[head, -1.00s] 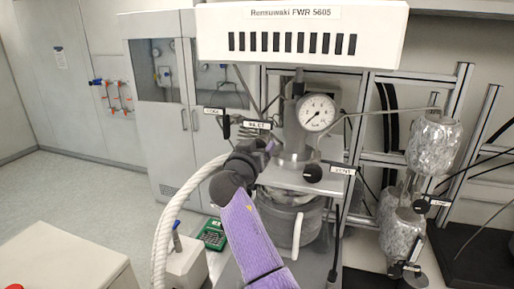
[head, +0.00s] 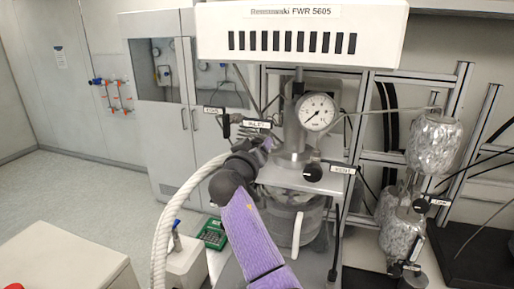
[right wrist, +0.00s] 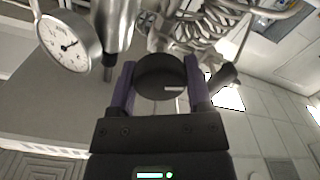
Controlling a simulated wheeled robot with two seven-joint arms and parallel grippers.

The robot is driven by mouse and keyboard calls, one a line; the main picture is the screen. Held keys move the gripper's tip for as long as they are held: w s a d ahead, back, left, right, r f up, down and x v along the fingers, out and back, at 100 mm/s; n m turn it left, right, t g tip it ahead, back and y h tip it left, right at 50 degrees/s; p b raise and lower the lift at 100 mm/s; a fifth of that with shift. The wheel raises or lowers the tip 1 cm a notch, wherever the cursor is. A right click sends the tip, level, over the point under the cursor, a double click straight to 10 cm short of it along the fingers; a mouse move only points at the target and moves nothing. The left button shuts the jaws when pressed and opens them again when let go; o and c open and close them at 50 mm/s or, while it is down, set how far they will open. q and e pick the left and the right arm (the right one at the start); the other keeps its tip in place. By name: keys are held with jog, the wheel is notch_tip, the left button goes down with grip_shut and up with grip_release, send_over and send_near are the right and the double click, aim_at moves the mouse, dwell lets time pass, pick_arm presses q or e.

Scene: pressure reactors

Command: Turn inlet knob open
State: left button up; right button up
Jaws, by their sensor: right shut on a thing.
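The pressure reactor has a round gauge (head: 316,112) on its head and a grey vessel (head: 296,219) below. A small label that appears to read INLET (head: 257,124) sits just above my right gripper (head: 262,146). In the right wrist view, a round black knob (right wrist: 160,77) sits between the two purple fingers of my right gripper (right wrist: 158,88), which is shut on it. In the head view my gripper and wrist mostly hide this knob. My left gripper is in neither view.
Another black knob (head: 313,172) with a VENT-like label sits at the front right of the reactor. A thick white hose (head: 166,230) runs left of my right arm. Foil-wrapped vessels (head: 433,144) stand at right. The gauge also shows close by in the wrist view (right wrist: 68,44).

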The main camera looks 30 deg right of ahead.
jog(key=n+p, duration=0.1)
jog(key=n, duration=0.3)
jog(key=shift+n, duration=0.4)
jog(key=n+p, duration=0.2)
jog(key=n, duration=0.4)
jog(key=shift+n, duration=0.4)
jog(key=shift+f+n+p, duration=0.1)
jog(key=shift+n+p, duration=0.25)
jog(key=shift+n, duration=1.15)
jog(key=o, duration=1.3)
